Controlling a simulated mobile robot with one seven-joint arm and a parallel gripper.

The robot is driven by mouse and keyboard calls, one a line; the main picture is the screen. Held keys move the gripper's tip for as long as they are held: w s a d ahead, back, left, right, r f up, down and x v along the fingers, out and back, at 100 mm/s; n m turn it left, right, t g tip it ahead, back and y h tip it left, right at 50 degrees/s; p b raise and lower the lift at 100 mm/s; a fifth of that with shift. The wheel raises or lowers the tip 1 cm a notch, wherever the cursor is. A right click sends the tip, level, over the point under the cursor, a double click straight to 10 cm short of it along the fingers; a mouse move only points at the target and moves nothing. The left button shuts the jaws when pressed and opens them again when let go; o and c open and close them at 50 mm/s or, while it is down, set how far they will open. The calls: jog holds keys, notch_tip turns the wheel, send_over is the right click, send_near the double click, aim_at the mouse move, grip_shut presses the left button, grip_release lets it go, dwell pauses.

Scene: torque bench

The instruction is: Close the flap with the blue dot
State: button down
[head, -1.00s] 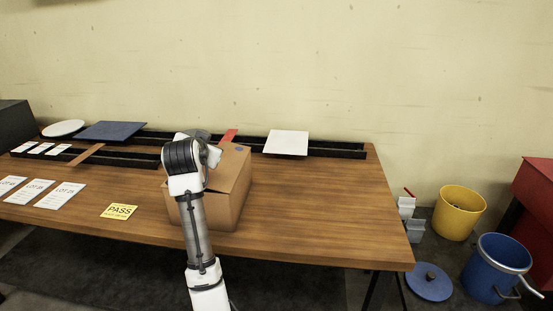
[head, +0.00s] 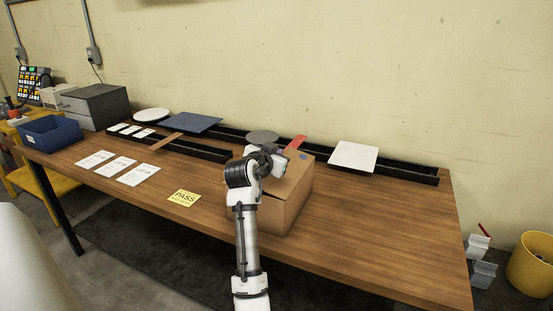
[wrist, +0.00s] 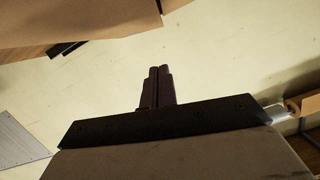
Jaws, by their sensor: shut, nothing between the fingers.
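A brown cardboard box (head: 288,212) stands near the front of the bench, right of middle in the head view. A blue dot (head: 307,157) shows on a cardboard flap (head: 296,172) at the box's top right. The flap's exact angle is hard to tell. My arm reaches up in front of the box and hides its left part and top left. My gripper (wrist: 157,85) is shut and empty in the wrist view; its fingertips are not clear in the head view. Brown cardboard (wrist: 80,25) crosses the wrist view's upper left, apart from the fingers; no dot shows there.
Dark rails run along the back, carrying a white square plate (head: 353,156), a blue plate (head: 190,122) and a grey disc (head: 262,137). A yellow PASS card (head: 184,198) and white lot cards (head: 139,174) lie left. The bench top is clear right of the box.

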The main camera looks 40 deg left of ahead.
aim_at(288, 170)
jog(key=f, duration=0.1)
jog(key=f+p, duration=0.1)
jog(key=w+a+f, duration=0.1)
jog(key=shift+f, duration=0.6)
jog(key=shift+f, duration=0.15)
jog(key=shift+a+f+b, duration=0.2)
jog(key=shift+f+b, duration=0.3)
jog(key=shift+b, duration=0.2)
jog(key=shift+s+a+f+n+b, duration=0.1)
jog(key=shift+a+f+n+b, duration=0.05)
jog(key=shift+f+n+b, duration=0.2)
jog(key=shift+r, duration=0.2)
